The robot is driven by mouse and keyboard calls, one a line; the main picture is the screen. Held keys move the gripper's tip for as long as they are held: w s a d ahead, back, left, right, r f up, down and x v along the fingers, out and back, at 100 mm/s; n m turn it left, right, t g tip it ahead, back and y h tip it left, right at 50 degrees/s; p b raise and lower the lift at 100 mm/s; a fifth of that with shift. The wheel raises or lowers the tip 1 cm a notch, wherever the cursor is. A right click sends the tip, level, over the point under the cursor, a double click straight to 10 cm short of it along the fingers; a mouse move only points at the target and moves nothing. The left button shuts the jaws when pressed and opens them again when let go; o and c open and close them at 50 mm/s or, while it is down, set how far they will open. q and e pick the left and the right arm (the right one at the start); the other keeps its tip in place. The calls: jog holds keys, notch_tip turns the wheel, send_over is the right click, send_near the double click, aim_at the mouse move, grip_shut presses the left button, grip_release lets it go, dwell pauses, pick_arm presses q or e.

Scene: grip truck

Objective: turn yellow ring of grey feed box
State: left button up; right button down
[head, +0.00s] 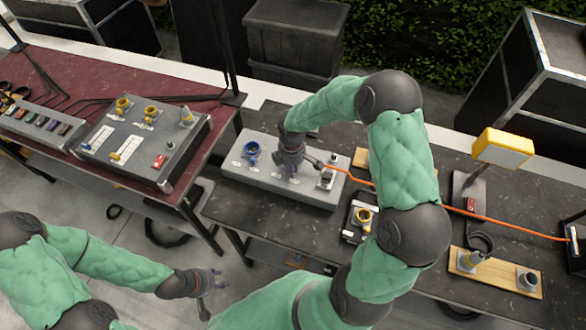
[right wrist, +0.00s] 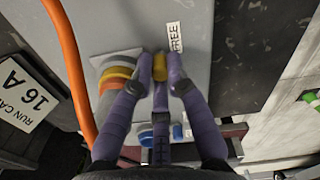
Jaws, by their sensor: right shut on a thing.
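The grey feed box (head: 235,172) is a long, light grey box on the dark table in the middle of the head view. My right gripper (head: 290,168) points down onto its top.
A larger grey panel (head: 143,140) with yellow rings stands on the red table at left. A yellow-topped lamp (head: 503,147) and a wooden board (head: 492,277) are at right.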

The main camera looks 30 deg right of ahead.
jog(key=m, duration=0.1)
jog(key=w+a+m+b, duration=0.1)
jog(key=m, duration=0.1)
jog(key=m+b, duration=0.1)
jog(key=shift+w+a+f+m, duration=0.1)
jog(key=shift+w+a+m, duration=0.1)
jog(key=shift+a+m, duration=0.2)
jog(key=shift+w+a+m+b, duration=0.2)
jog(key=shift+w+m+b, duration=0.3)
jog(key=shift+m, duration=0.55)
jog(key=shift+w+a+m+b, duration=0.15)
jog(key=shift+w+m+b, duration=0.35)
jog(key=shift+m, duration=0.55)
jog(key=shift+s, duration=0.1)
jog(key=c, duration=1.2)
grip_release()
jog(key=shift+r, duration=0.2)
notch_tip(320, 180, up, 12)
jog(key=shift+f, duration=0.1)
